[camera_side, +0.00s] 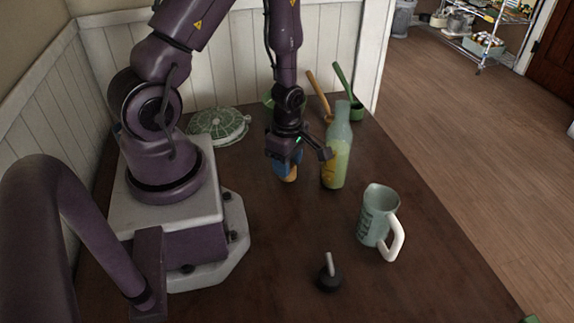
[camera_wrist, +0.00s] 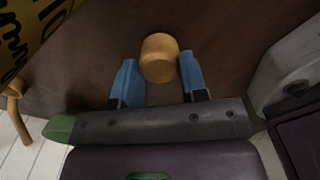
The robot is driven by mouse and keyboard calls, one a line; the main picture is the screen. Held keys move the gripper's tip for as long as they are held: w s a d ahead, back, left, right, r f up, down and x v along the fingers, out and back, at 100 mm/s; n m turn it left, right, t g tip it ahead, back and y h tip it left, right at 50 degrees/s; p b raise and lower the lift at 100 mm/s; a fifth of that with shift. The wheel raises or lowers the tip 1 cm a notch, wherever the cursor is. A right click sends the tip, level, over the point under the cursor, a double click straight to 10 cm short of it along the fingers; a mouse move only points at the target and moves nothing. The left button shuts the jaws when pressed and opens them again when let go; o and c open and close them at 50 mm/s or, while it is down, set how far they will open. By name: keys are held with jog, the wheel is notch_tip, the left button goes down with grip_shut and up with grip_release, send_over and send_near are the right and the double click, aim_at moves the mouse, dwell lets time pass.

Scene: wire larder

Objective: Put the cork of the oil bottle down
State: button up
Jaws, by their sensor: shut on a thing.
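My gripper (camera_side: 287,161) points down just left of the oil bottle (camera_side: 341,150). Its blue fingertips are shut on the tan cork (camera_side: 289,176), which sticks out below them. In the wrist view the round cork (camera_wrist: 159,57) sits between the two blue pads of my gripper (camera_wrist: 160,78). The cork is low over the dark table; I cannot tell whether it touches the wood. The bottle stands upright with yellow-green oil inside. Its yellow label with black lettering (camera_wrist: 30,28) shows at the upper left of the wrist view.
A pale mug (camera_side: 376,214) with a white handle stands front right. A dark weight-like object with a light stem (camera_side: 328,277) is in front. A green patterned round dish (camera_side: 218,126) lies back left. Green and orange long-handled scoops (camera_side: 345,88) stand behind the bottle. The table's middle is clear.

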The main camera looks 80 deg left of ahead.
jog(key=shift+f, duration=0.45)
jog(key=o, duration=1.2)
jog(key=shift+f, duration=0.15)
jog(key=w+d+r+m+t, duration=0.15)
jog(key=r+m, duration=0.25)
jog(key=r, duration=0.4)
jog(key=s+d+r+m, duration=0.15)
jog(key=r+m, duration=0.25)
jog(key=r, duration=0.4)
jog(key=w+d+r+m+t, duration=0.1)
jog(key=w+d+r+m, duration=0.2)
jog(key=r, duration=0.5)
jog(key=s+d+r+m+t, duration=0.1)
jog(key=s+r+m, duration=0.1)
jog(key=m, duration=0.3)
jog(key=s+d+r+m+t, duration=0.1)
jog(key=s+d+r+m, duration=0.1)
jog(key=r+m, duration=0.2)
jog(key=s+d+r+m+t, duration=0.1)
jog(key=s+d+r+m, duration=0.1)
jog(key=m, duration=0.4)
jog(key=shift+s+r, duration=0.2)
jog(key=shift+r, duration=0.4)
